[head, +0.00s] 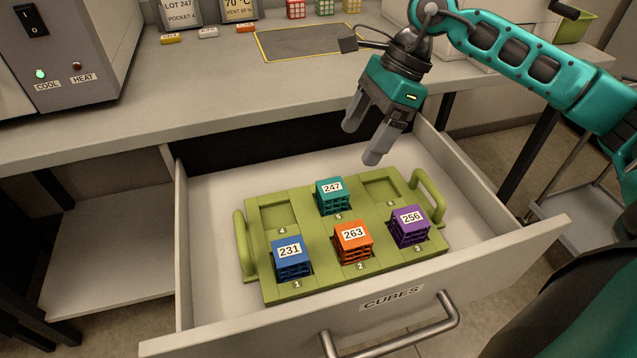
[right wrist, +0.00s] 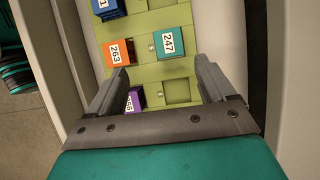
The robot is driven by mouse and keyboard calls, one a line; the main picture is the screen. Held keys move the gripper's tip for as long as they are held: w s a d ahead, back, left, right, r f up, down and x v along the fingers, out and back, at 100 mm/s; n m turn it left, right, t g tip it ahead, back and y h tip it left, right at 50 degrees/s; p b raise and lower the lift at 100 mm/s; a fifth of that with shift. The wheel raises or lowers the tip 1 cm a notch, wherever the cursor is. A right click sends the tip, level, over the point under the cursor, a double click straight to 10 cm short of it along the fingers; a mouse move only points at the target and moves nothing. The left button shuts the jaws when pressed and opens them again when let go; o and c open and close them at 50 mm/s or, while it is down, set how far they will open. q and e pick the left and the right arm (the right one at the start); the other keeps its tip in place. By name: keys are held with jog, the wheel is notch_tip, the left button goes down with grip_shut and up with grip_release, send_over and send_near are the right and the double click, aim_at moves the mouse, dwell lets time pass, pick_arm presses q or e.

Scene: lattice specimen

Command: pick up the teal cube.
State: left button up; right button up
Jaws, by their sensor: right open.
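The teal cube (head: 332,199), labelled 247, stands in pocket 5 at the back middle of a green tray (head: 290,197). In the right wrist view the teal cube (right wrist: 171,42) lies ahead of the fingertips, slightly right of the middle. My right gripper (head: 364,143) is open and empty, above the drawer, up and to the right of the teal cube and apart from it. Its two fingers also show in the right wrist view (right wrist: 160,85). My left gripper is in neither view.
The tray sits in an open drawer (head: 210,290) with raised walls. Blue (head: 291,260), orange (head: 353,243) and purple (head: 409,228) cubes fill its front row. Pockets 4 and 6 are empty. The counter (head: 230,90) edge runs behind the drawer.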

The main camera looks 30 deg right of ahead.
jog(key=b, duration=0.1)
send_over(334, 187)
jog(key=d, duration=0.2)
jog(key=shift+h, duration=0.4)
jog(key=f, duration=0.4)
jog(key=s+f, duration=0.1)
jog(key=f, duration=0.1)
jog(key=shift+a+f, duration=0.15)
jog(key=shift+f, duration=0.1)
jog(key=shift+w+d+b+x, duration=0.1)
jog(key=shift+b+x, duration=0.3)
jog(key=shift+x, duration=0.95)
jog(key=shift+w+d+b+x, duration=0.1)
jog(key=shift+b+x, duration=0.25)
jog(key=shift+x, duration=1)
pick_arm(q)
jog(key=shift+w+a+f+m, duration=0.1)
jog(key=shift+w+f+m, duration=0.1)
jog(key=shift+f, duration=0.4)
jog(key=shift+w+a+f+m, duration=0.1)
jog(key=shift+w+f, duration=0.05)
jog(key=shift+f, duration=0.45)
pick_arm(e)
jog(key=shift+c, duration=0.4)
jog(key=c, duration=1)
